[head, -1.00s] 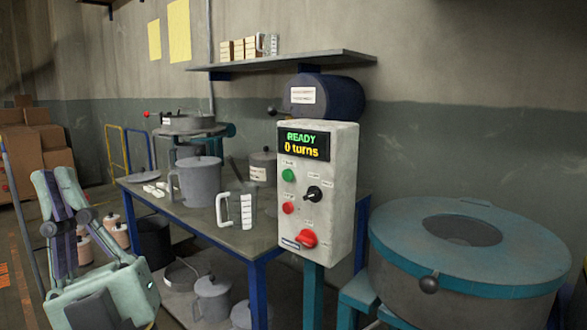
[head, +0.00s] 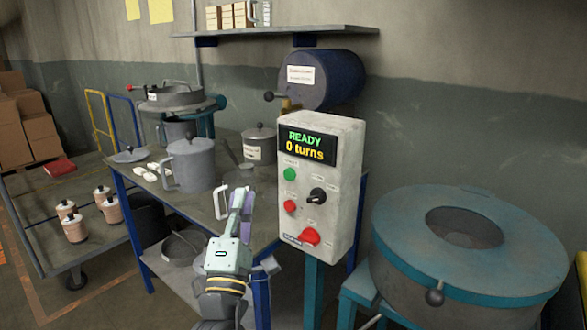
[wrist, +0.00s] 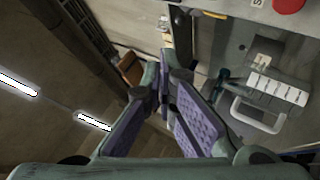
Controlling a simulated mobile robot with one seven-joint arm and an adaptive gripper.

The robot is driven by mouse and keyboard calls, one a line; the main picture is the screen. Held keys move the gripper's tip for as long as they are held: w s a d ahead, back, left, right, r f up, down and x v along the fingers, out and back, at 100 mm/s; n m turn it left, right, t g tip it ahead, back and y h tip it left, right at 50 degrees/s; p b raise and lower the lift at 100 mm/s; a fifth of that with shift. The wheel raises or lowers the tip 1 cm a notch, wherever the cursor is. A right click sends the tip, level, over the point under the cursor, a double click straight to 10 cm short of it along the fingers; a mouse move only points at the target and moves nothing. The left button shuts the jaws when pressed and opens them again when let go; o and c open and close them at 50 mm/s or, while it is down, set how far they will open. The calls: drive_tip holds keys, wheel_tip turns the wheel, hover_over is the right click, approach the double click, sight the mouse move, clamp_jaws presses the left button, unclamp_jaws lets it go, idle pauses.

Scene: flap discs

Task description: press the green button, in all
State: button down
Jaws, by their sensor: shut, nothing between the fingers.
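The green button (head: 290,174) is on the upper left of a pale grey control box (head: 343,190), under a display (head: 307,146) that reads "READY 0 turns". My gripper (head: 241,194) is shut and empty. In the head view it appears left of the box and lower than the green button, apart from it. In the wrist view my fingers (wrist: 166,75) are together; the box shows only at the top right, with a red knob (wrist: 287,4), and the green button cannot be made out there.
A smaller red button (head: 290,206), a black selector knob (head: 317,195) and a large red knob (head: 310,237) share the panel. A workbench with a lidded grey pot (head: 194,165) stands behind my gripper. A big round teal-rimmed tub (head: 400,225) stands at right.

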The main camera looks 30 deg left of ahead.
sight(289, 175)
drive_tip(key=w+p, duration=0.1)
drive_tip(key=w, duration=0.7)
drive_tip(key=shift+w+d+p, duration=0.35)
drive_tip(key=shift+w, duration=0.15)
idle(1.4)
drive_tip(key=shift+w, duration=0.25)
